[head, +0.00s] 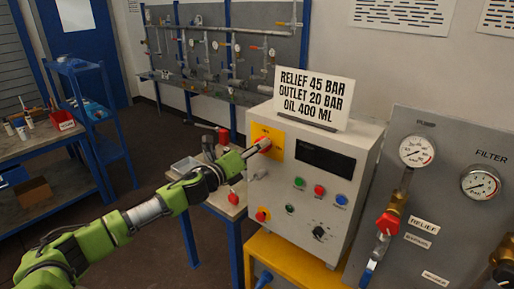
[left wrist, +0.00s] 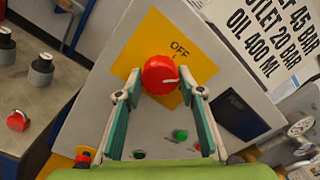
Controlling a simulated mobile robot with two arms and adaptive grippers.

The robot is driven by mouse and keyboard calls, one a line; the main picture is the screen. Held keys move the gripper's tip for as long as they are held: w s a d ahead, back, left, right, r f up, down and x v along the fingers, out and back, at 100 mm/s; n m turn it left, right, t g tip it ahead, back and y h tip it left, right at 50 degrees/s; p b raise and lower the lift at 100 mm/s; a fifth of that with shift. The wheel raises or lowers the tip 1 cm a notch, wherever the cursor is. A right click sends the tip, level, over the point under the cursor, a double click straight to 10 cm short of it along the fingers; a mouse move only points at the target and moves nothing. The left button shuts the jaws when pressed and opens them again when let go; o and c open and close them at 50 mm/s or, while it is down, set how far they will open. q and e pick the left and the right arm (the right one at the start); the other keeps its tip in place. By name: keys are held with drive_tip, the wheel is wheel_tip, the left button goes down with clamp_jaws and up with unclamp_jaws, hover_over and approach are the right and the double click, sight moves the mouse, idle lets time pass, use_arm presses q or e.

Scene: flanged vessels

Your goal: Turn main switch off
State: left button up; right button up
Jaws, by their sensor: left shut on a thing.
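The main switch is a round red knob (left wrist: 160,75) on a yellow plate (left wrist: 146,38) on the front of a light grey control box (head: 305,215). The word OFF is printed on the plate above the knob in the left wrist view. A white pointer line on the knob points to the right in that view, not at OFF. In the head view the knob (head: 264,143) is partly hidden by my left gripper (head: 258,147). My left gripper is shut on the knob, one finger on each side. My right gripper is not in view.
A sign (head: 312,97) stands on the box. A gauge panel (head: 440,190) stands to the right, a small table to the left.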

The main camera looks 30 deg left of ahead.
use_arm(q)
drive_tip(key=n+p, duration=0.1)
drive_tip(key=n, duration=0.4)
drive_tip(key=shift+n, duration=0.3)
drive_tip(key=shift+n+p, duration=0.45)
drive_tip(key=shift+n, duration=1.35)
drive_tip(key=shift+f, duration=0.1)
drive_tip(key=o, duration=1.1)
drive_tip(key=s+a, duration=0.1)
drive_tip(key=s, duration=1.1)
